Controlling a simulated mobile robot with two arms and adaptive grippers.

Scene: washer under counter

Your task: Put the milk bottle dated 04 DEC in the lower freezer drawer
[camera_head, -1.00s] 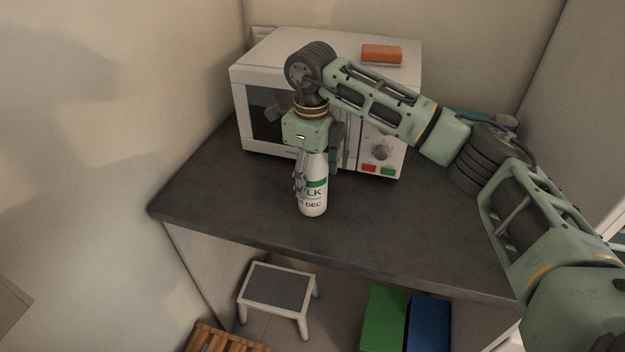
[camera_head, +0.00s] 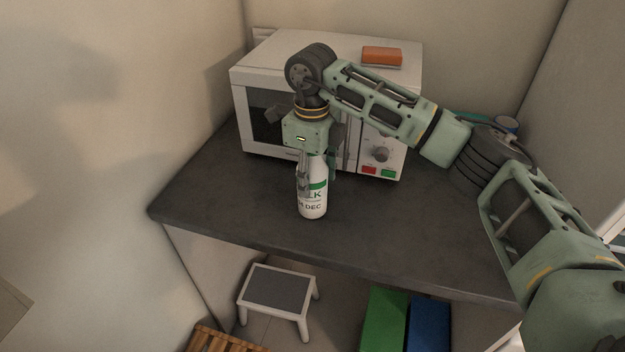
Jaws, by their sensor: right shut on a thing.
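The white milk bottle (camera_head: 315,205) stands upright on the dark counter, in front of the microwave. Its label has a green band and the letters "LK"; below, the date ends in "DEC", with the digits partly hidden by a finger. My right gripper (camera_head: 318,178) comes down from above and is shut on the bottle's upper part, with a finger on each side. My left gripper is not in view. The freezer and its lower drawer are not in view.
A white microwave (camera_head: 290,70) stands behind the bottle, with an orange sponge (camera_head: 382,56) on top. The counter (camera_head: 240,210) is clear to the left and front. Below are a step stool (camera_head: 278,287), a green box (camera_head: 384,320) and a blue box (camera_head: 428,325).

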